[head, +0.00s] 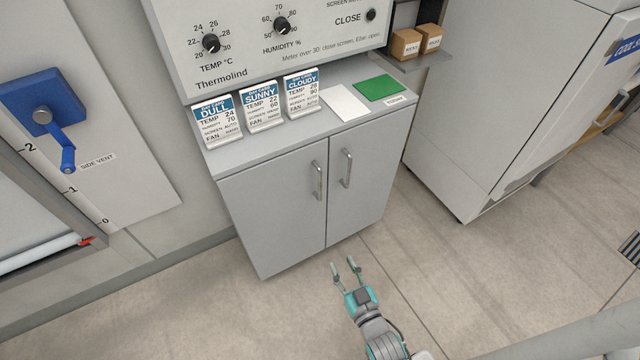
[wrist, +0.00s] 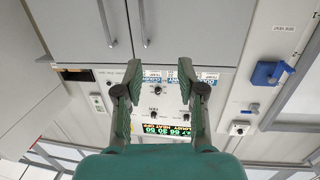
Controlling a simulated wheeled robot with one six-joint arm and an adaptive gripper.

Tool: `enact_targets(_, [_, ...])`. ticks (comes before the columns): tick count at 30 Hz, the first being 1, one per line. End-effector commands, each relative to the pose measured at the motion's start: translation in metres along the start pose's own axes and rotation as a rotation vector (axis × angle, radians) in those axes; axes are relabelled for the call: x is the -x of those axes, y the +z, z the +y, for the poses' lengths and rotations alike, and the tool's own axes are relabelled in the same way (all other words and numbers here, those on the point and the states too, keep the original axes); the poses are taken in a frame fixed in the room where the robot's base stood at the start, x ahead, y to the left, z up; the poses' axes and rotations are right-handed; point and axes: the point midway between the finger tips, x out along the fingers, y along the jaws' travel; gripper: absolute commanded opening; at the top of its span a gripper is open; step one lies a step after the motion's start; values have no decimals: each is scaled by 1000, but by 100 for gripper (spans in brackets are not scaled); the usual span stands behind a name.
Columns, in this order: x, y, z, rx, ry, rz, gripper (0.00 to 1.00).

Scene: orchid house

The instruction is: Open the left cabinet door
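The left cabinet door (head: 272,212) is a plain grey panel, shut flush with the right door (head: 362,170). Its upright bar handle (head: 317,181) sits near its upper right edge. In the wrist view, turned upside down, the left door (wrist: 205,32) is at the top right and its handle (wrist: 141,22) at the top middle. My gripper (head: 346,268) is open and empty, low in front of the cabinet and apart from both doors. In the wrist view its fingers (wrist: 160,70) are spread, with the handle beyond them and slightly left.
The right door's handle (head: 347,168) stands close beside the left one. A blue crank (head: 45,112) is on the left wall, a white cabinet (head: 490,120) at right. The floor in front is clear.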

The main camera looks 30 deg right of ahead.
Motion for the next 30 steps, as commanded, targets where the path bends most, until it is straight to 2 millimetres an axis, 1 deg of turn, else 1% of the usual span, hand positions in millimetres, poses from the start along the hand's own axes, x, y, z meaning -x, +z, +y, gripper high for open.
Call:
enact_targets(1, [-23, 0, 4, 0, 8, 14, 39])
enact_targets(6, [-91, -3, 17, 0, 33, 48, 39])
enact_targets(9, [-126, -8, 26, 0, 46, 65, 39])
enact_targets(12, [-152, -14, 33, -1, 55, 77, 39])
enact_targets(15, [-168, -17, 37, -1, 61, 84, 39])
enact_targets(23, [-188, -20, 40, -1, 64, 88, 39])
enact_targets(26, [-201, -22, 41, -1, 63, 89, 39])
enact_targets(30, [-225, -24, 43, -1, 63, 88, 39])
